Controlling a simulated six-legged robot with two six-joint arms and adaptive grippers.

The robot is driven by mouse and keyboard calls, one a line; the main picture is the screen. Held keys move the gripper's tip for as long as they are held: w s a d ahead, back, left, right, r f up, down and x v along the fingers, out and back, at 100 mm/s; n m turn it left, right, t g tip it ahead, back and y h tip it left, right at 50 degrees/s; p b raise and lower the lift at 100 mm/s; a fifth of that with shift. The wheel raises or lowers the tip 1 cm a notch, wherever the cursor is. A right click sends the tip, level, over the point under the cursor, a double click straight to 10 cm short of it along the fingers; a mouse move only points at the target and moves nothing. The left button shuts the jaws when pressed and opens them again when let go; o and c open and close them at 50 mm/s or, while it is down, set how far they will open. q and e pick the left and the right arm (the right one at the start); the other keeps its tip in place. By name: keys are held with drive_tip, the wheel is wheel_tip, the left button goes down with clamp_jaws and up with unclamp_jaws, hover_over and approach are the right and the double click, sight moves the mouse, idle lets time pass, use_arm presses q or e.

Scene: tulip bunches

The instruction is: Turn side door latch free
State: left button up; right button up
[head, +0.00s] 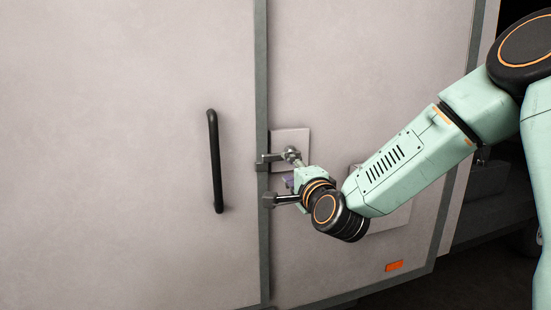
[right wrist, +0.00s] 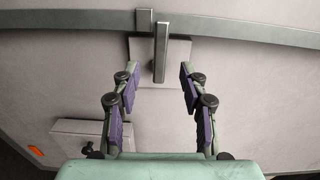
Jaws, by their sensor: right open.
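The side door latch (head: 270,158) is a grey metal bar on a square pale plate beside the dark door seam in the head view. In the right wrist view the latch handle (right wrist: 161,45) is a straight upright bar on its plate (right wrist: 180,50), with a short grey block beside its upper end. My right gripper (right wrist: 158,74) is open, its purple-padded fingers spread to either side of the handle's lower end. Neither finger visibly touches it. In the head view my right gripper (head: 291,178) is at the latch plate, partly hidden by its own wrist. My left gripper is out of view.
A black vertical grab handle (head: 215,160) is on the pale panel left of the seam. A second plate (head: 392,217) lies partly behind my right arm; it shows with a dark knob in the right wrist view (right wrist: 66,127). An orange marker (head: 394,266) is low on the right panel.

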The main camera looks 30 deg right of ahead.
sight(277, 157)
drive_tip(key=shift+m, duration=0.3)
drive_tip(key=x, duration=0.6)
drive_tip(key=shift+w+d+f+b, duration=0.1)
drive_tip(key=shift+d+b, duration=0.1)
drive_tip(key=shift+b, duration=0.15)
drive_tip(key=shift+w, duration=0.3)
drive_tip(key=shift+w+a+r, duration=0.2)
drive_tip(key=shift+w+r, duration=0.05)
drive_tip(key=shift+d+f, duration=0.15)
drive_tip(key=shift+d, duration=0.1)
drive_tip(key=shift+a, duration=0.2)
drive_tip(key=c, duration=0.6)
drive_tip(key=shift+d, duration=0.1)
clamp_jaws()
